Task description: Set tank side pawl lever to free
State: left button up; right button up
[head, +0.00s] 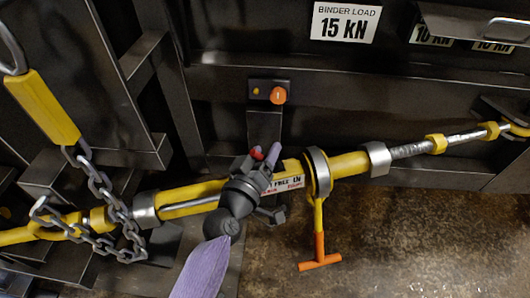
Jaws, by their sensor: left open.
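A yellow load binder (348,164) runs across the view, with a grey ratchet ring (318,171) near its middle. A small white label (284,184) with "FREE" partly readable is on the yellow body left of the ring. A small red tip (257,154) shows beside my gripper's fingers; it may be the pawl lever's end, but the rest is hidden. My left gripper (265,156) is open over the binder, close to the red tip and left of the label. I cannot tell whether it touches anything. My right gripper is not in view.
An orange T-handle (319,262) hangs below the ring. A chain (105,200) and yellow link (42,107) are at the left. A dark bracket with an orange knob (278,95) stands behind. A "15 kN" sign (345,22) is above. Floor at lower right is clear.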

pick_arm(q)
jog(key=shift+w+d, duration=0.15)
jog(key=shift+w, duration=0.15)
grip_shut()
dwell(1.3)
